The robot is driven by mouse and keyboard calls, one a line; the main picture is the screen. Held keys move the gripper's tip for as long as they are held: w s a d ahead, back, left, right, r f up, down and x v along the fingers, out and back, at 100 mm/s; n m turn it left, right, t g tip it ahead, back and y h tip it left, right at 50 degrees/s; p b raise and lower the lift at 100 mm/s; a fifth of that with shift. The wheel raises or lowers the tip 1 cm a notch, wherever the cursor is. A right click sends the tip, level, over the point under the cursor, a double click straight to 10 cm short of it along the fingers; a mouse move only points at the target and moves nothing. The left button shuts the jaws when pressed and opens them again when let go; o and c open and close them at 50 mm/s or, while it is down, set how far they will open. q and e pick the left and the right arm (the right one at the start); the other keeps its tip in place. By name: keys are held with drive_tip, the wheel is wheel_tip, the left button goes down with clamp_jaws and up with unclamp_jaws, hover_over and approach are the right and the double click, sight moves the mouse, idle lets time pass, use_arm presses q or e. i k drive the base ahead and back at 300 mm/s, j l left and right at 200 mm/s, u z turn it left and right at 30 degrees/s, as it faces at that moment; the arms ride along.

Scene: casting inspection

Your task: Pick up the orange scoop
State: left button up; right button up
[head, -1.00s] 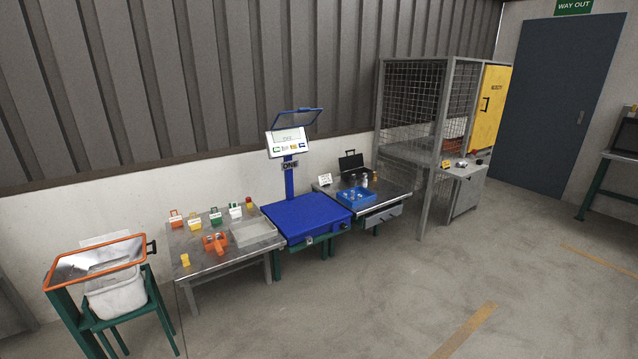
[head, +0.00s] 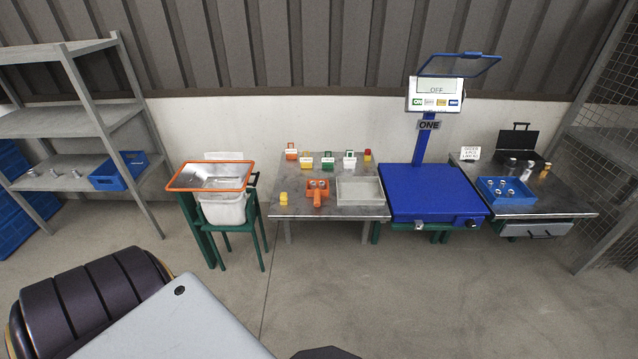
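The orange scoop (head: 317,191) lies on the grey metal table (head: 350,212) in the middle of the head view. Its handle points toward the table's front edge, and a few small metallic pieces seem to show in it. Part of my own arm fills the lower left, well short of the table. Neither gripper shows in the head view, so I cannot see their fingers.
Several coloured tagged items stand behind. An orange-rimmed hopper (head: 211,176) is left, a blue scale (head: 432,193) right. The floor in front is clear.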

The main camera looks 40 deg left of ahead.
sight(317, 193)
drive_tip(key=i+u, duration=0.25)
drive_tip(key=i, duration=0.2)
drive_tip(key=i+l+u, duration=0.15)
drive_tip(key=i+u, duration=0.15)
drive_tip(key=i, duration=0.15)
drive_tip(key=i+l+u, duration=0.25)
drive_tip(key=i, duration=0.2)
